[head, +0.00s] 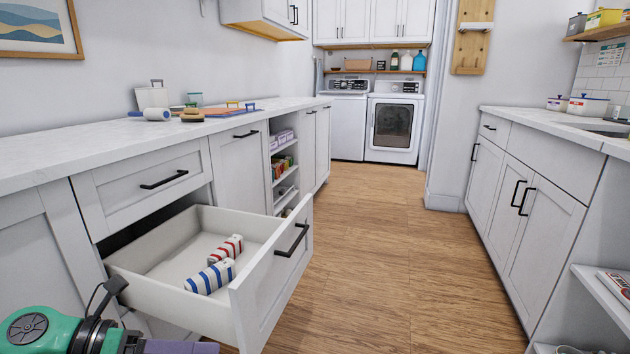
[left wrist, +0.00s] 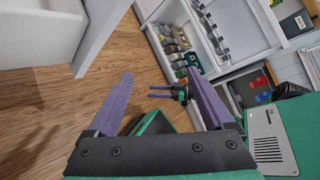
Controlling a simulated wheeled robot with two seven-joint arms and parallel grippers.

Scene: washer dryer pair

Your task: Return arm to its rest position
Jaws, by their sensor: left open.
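My left arm comes in at the bottom left of the head view, green and black. A purple finger of its left gripper (head: 180,347) shows at the bottom edge, below the open drawer. In the left wrist view the left gripper (left wrist: 160,75) has both purple fingers wide apart, with nothing held between them. Beyond them, a small black gripper with purple prongs (left wrist: 165,92) and a green link show, apparently my right gripper. The right arm does not show in the head view.
The open drawer (head: 272,268) juts out close to my left arm, holding a red-striped (head: 226,249) and a blue-striped packet (head: 210,277). The left counter (head: 80,142) and right cabinets (head: 515,195) flank a clear wooden floor (head: 370,250). The washer and dryer (head: 393,125) stand at the back.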

